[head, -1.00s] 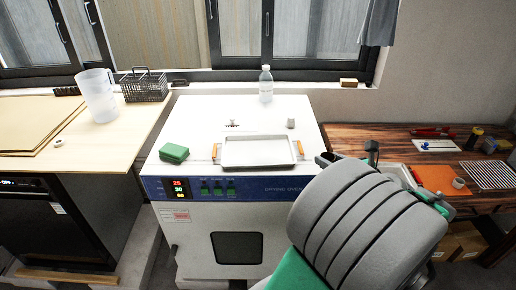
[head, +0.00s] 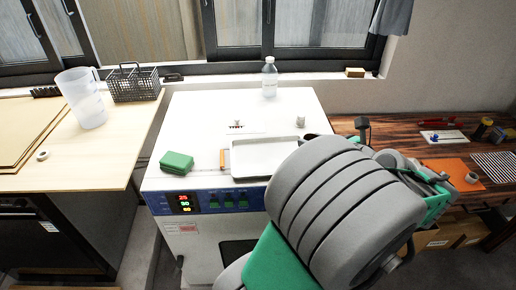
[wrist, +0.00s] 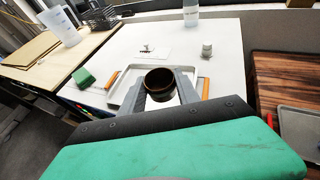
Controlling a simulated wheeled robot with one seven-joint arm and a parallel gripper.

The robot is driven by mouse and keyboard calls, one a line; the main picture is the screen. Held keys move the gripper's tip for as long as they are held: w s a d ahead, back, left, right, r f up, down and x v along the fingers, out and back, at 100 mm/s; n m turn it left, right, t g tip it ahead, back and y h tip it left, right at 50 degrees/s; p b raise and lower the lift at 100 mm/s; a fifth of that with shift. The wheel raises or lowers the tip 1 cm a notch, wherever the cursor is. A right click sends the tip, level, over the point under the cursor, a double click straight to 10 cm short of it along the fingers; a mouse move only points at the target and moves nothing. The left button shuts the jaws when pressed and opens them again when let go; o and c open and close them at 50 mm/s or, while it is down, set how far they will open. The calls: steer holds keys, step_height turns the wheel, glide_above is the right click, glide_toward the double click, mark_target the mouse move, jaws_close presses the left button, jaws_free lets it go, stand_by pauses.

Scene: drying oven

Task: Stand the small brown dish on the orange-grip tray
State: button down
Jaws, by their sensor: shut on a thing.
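The small brown dish (wrist: 159,83) is round and dark inside. My gripper (wrist: 165,97) is shut on it, with one finger on each side, and holds it upright. The orange-grip tray (head: 262,158) is a shallow pale tray on top of the white oven. It also shows in the wrist view (wrist: 126,97), behind the dish and fingers, with an orange grip at each side. The dish appears over or in front of the tray; its height above it is hard to tell. In the head view my arm hides the tray's right end and most of my gripper.
On the oven top (head: 205,125) are a green block (head: 176,163), a clear bottle (head: 269,77) and a small grey object (head: 300,121). A pitcher (head: 82,98) and wire basket (head: 134,84) stand on the left counter. A wooden bench (head: 393,127) is at right.

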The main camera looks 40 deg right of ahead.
steer(key=w+a+f, duration=0.2)
steer(key=w+f, duration=0.2)
steer(key=w, duration=0.6)
glide_above(271, 159)
step_height(271, 159, down, 5)
steer(key=shift+s+f, duration=0.15)
steer(key=shift+f, duration=0.05)
steer(key=f, duration=0.3)
steer(key=shift+w+f, duration=0.2)
steer(key=shift+f, duration=0.1)
steer(key=shift+a, duration=0.1)
steer(key=c, duration=0.9)
jaws_free()
steer(key=shift+f, duration=0.1)
